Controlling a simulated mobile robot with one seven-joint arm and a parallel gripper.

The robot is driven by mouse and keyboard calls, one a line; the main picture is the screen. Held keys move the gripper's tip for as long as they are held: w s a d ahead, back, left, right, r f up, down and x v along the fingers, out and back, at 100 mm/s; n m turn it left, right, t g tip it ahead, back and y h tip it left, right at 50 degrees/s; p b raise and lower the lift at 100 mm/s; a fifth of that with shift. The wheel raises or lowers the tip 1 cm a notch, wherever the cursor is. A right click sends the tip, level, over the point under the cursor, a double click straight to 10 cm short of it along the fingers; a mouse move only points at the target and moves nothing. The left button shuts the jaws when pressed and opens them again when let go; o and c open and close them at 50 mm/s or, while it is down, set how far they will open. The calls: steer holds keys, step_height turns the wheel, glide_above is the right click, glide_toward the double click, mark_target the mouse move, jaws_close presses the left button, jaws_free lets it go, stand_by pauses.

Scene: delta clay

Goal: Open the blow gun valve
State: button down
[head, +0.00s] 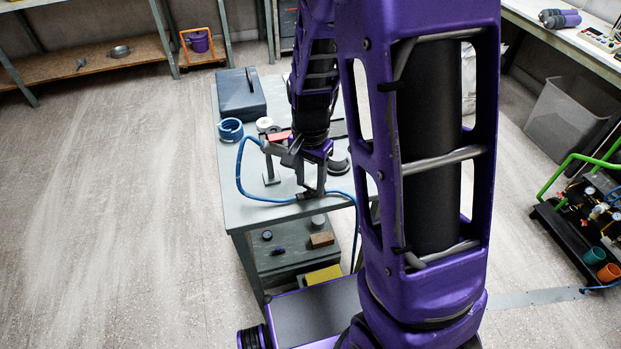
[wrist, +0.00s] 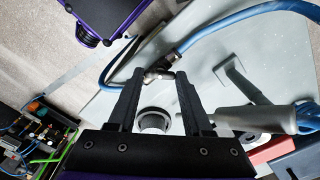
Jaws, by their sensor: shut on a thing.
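The blow gun valve (wrist: 158,75) is a small metal fitting on the blue hose (wrist: 105,72). In the wrist view it sits between my fingertips. My gripper (wrist: 160,77) is shut on it; I cannot tell whether on its lever or its body. In the head view my gripper (head: 311,193) is low at the table's front edge, by the hose (head: 240,175), and the valve is too small and covered to make out. The grey blow gun (wrist: 255,118) lies to the right in the wrist view, with the hose joined to its end.
The grey table (head: 245,210) also carries a dark case (head: 241,93), a blue coil (head: 230,129), a small stand (head: 271,172) and a dark round dish (head: 339,163). A lower shelf (head: 280,265) holds small items. Open floor lies to the left.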

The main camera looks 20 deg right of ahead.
mark_target(310, 186)
steer(key=n, duration=0.4)
steer(key=shift+n, duration=0.4)
steer(key=n, duration=0.4)
steer(key=shift+n, duration=0.3)
steer(key=shift+c, duration=1.6)
jaws_free()
steer(key=shift+r, duration=0.1)
step_height(310, 186, up, 17)
steer(key=p, duration=0.3)
steer(key=shift+r, duration=0.15)
